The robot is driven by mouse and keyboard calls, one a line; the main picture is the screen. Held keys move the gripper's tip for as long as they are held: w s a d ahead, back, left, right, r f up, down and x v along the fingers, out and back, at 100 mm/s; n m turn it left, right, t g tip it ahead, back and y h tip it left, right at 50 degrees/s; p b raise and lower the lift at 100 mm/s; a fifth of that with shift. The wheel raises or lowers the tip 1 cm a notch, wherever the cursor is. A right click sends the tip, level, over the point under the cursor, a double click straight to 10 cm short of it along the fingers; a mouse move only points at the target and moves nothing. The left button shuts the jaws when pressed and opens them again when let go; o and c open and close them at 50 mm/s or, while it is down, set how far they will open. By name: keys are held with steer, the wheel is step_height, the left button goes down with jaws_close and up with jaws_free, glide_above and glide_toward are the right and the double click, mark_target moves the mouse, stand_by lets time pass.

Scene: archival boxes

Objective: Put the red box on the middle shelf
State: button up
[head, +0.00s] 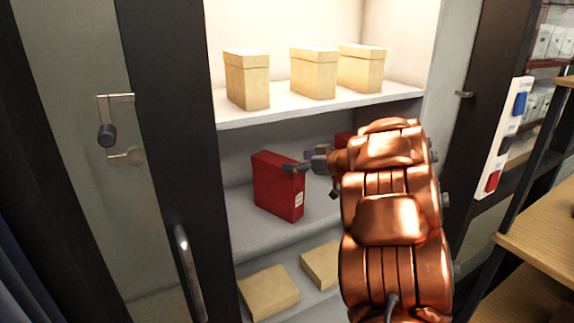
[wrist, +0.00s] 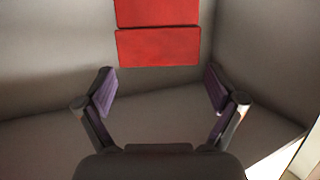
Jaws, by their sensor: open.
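A red box (head: 278,187) with a white label stands upright on the cabinet's middle shelf (head: 318,208), left of centre. A second red thing (head: 345,139) shows at the back of that shelf, mostly hidden behind my arm. My gripper (head: 300,162) is open inside the middle bay, near the upper right of the labelled box. In the wrist view my open fingers (wrist: 160,84) are spread wide with nothing between them. A red box (wrist: 158,47) is beyond the fingertips there, cut off by the top edge. I cannot tell which red thing it is.
Several tan boxes (head: 313,73) stand on the upper shelf (head: 330,108). Tan boxes (head: 268,291) also lie on the lower shelf. A dark door frame with a handle (head: 188,268) borders the opening at left. A wooden table (head: 545,235) is at right.

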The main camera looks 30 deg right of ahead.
steer(key=v, duration=0.6)
steer(key=shift+s+b, duration=0.3)
steer(key=shift+b, duration=0.15)
steer(key=shift+d+r, duration=0.15)
step_height(320, 180, up, 8)
steer(key=w+d+m+h, duration=0.2)
steer(key=w+m+h, duration=0.15)
steer(key=h, duration=0.65)
steer(key=s+a+f+m+g, duration=0.2)
steer(key=s+a+f+g, duration=0.3)
steer(key=s+a+f, duration=0.4)
steer(key=s+a+f+m+g, duration=0.2)
steer(key=s+a+f+g, duration=0.2)
steer(key=s+a+f, duration=0.5)
steer(key=s+a+f+n+g+y, duration=0.2)
steer(key=s+a+g+y, duration=0.1)
steer(key=s+a, duration=0.5)
steer(key=s+a+f+n+g+y, duration=0.2)
steer(key=s+a, duration=0.5)
steer(key=s, duration=0.6)
steer(key=shift+s+a+f+g+y, duration=0.3)
steer(key=shift+a+g+y, duration=0.1)
steer(key=shift+g, duration=0.5)
